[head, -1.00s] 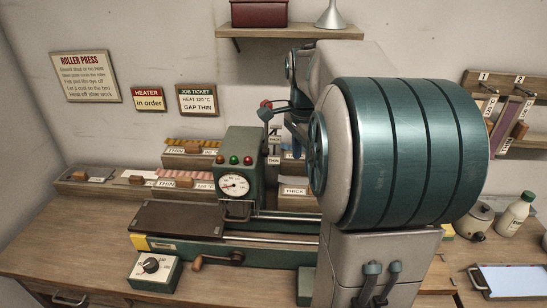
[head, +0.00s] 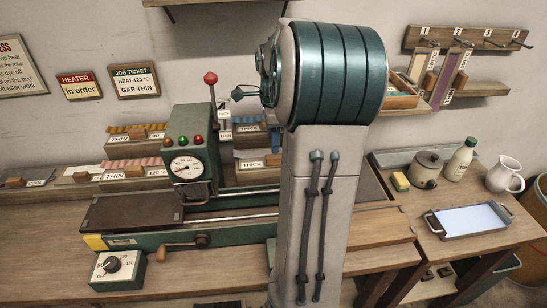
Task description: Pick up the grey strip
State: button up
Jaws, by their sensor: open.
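A pale grey strip (head: 75,172) seems to lie on the low rack at the left, behind the press, beside a small wooden block. It is small here and I cannot be sure of its colour. My gripper (head: 240,93) shows only as a small dark end just left of my arm's teal drum, above the racks and right of the red-knobbed lever. It is open and well away from the strip. Most of the gripper and wrist is hidden behind my own arm.
The green roller press (head: 190,150) with its gauge and crank stands in front of the racks. Orange (head: 135,129) and pink (head: 130,164) strips lie on the racks. At the right are a sponge (head: 400,181), pot, bottle, jug and tray (head: 434,223). Strips hang from wall hooks.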

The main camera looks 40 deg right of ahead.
aim_at(262, 158)
jog(key=f, duration=0.4)
jog(key=shift+s+a, duration=0.15)
jog(key=shift+s, duration=0.2)
jog(key=shift+f, duration=0.45)
grip_shut()
jog(key=shift+r, duration=0.15)
